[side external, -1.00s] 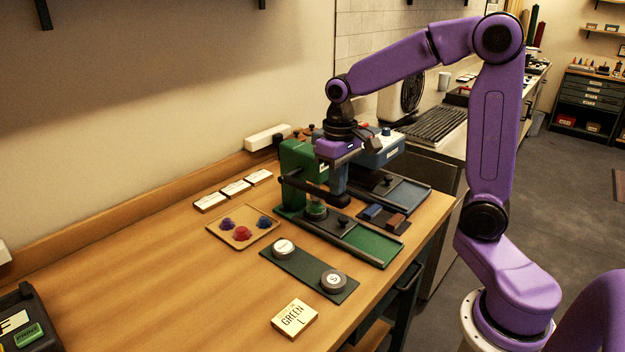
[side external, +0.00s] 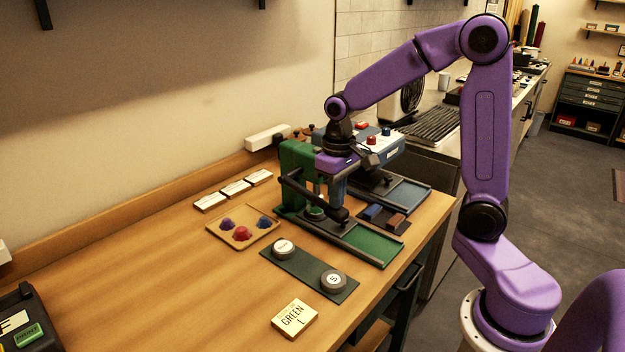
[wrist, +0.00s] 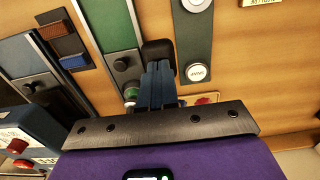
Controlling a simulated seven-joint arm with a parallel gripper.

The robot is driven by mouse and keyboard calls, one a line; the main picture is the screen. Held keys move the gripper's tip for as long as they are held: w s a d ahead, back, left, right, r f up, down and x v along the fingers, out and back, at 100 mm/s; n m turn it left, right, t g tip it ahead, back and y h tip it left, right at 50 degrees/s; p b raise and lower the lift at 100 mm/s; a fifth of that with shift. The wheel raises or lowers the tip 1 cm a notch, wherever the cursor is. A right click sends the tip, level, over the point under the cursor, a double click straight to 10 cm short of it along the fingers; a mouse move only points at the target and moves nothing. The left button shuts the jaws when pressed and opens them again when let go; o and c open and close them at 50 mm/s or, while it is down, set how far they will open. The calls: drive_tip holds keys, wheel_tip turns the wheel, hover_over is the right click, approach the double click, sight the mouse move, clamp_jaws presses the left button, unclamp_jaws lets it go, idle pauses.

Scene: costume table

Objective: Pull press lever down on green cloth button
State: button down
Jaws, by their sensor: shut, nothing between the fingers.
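The green press (side external: 298,162) stands near the back of the wooden table. Its dark press lever (side external: 306,191) slants down to the right, with a thick black knob at its low end (wrist: 158,48). My gripper (side external: 339,200) is shut and empty, its blue fingers pointing down at the knob end. In the wrist view the fingertips (wrist: 158,72) overlap the knob; I cannot tell how firmly they touch. The green cloth button (side external: 315,211) sits in the press under the lever, partly hidden; its green edge also shows in the wrist view (wrist: 131,94).
A blue press (side external: 385,150) stands just behind my gripper. A tray of coloured cloth pieces (side external: 243,240), a dark strip with two round pieces (side external: 300,268) and a "GREEN L" card (side external: 295,318) lie in front.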

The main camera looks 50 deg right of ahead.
sight(332, 209)
drive_tip(key=shift+f, duration=0.65)
drive_tip(key=shift+w+f, duration=0.2)
drive_tip(key=shift+f, duration=0.45)
drive_tip(key=shift+w+f, duration=0.2)
drive_tip(key=shift+f, duration=0.75)
idle(0.6)
drive_tip(key=shift+w+r, duration=0.1)
wheel_tip(332, 209, up, 14)
idle(1.3)
drive_tip(key=shift+a, duration=0.1)
